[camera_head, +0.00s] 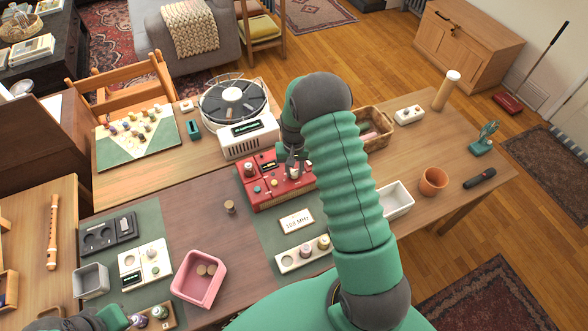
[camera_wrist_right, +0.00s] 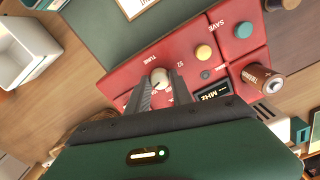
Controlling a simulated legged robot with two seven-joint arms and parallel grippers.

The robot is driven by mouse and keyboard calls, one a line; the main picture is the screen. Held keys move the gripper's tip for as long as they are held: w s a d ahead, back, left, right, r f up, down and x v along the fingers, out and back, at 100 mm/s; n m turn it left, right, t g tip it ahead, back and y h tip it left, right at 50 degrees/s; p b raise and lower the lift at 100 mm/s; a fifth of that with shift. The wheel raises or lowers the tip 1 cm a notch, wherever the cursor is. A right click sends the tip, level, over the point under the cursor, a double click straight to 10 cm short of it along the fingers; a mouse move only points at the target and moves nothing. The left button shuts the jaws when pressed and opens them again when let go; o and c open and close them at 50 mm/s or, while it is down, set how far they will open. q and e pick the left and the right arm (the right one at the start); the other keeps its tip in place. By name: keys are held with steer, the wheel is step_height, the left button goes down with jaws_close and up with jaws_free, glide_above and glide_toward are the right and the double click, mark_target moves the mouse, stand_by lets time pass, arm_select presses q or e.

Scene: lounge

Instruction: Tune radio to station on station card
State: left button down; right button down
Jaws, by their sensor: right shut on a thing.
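The red radio (camera_head: 262,204) sits on the table, partly hidden by my right arm. In the wrist view its red panel (camera_wrist_right: 222,42) shows a pale knob (camera_wrist_right: 160,76) by the label TUNE, a yellow button by SAVE, a teal button and a dark display (camera_wrist_right: 212,97) with MHz; its digits are not readable. My right gripper (camera_wrist_right: 160,90) is shut on the pale tuning knob, one finger on each side; it also shows in the head view (camera_head: 293,165). The station card (camera_head: 297,222) lies in front of the radio and seems to read 108 MHz. My left arm shows at the bottom left; its fingers are unclear.
A white turntable-like device (camera_head: 248,138) stands behind the radio. A knob tray (camera_head: 290,263) lies in front of the card. A pink bin (camera_head: 190,297), a white bin (camera_head: 397,200) and an orange pot (camera_head: 433,181) stand around.

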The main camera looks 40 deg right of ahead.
mark_target(294, 171)
steer(key=shift+w+m, duration=0.1)
steer(key=shift+m, duration=1.4)
steer(key=c, duration=1.1)
jaws_free()
step_height(294, 171, up, 17)
steer(key=shift+d+f+b, duration=0.1)
steer(key=shift+f+b, duration=0.05)
steer(key=shift+b, duration=0.25)
